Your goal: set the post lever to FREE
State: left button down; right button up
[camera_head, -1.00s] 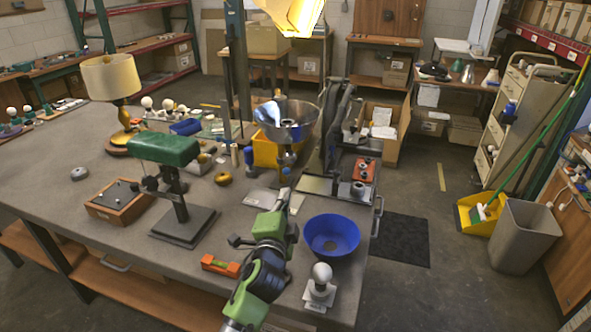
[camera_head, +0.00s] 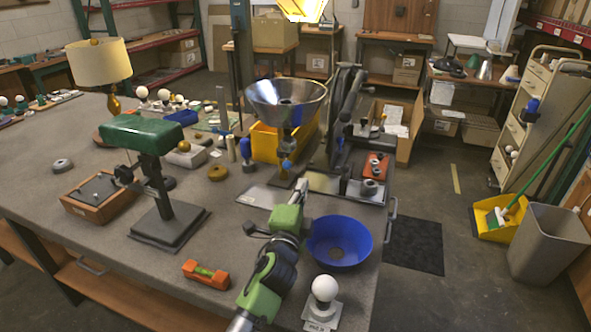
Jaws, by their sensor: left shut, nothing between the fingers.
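A post stand with a wide metal reflector (camera_head: 287,103) on top stands near the right part of the bench. A small blue lever (camera_head: 288,163) shows low on its post. I cannot read any FREE marking or tell the lever's setting. My left gripper (camera_head: 301,186), on the green and grey arm, is shut and empty. It is just in front and to the right of the stand's foot, and looks apart from the lever. A second stand with a green shade (camera_head: 147,134) has a dark post with side knobs. My right gripper is not in view.
A blue bowl (camera_head: 340,241) is close to the right of my left arm. A white bulb on a square base (camera_head: 323,302) and an orange level (camera_head: 206,275) flank the forearm. A yellow bin (camera_head: 265,143) stands behind the reflector stand. The bench is clear left of the level.

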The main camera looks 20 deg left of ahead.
aim_at(285, 157)
pick_arm(q)
jog(key=shift+w, duration=0.1)
jog(key=w, duration=1)
jog(key=a, duration=0.1)
jog(key=s+a+p, duration=0.1)
jog(key=a, duration=0.2)
jog(key=shift+s+a+f, duration=0.15)
jog(key=shift+s+a, duration=0.1)
jog(key=shift+s, duration=0.15)
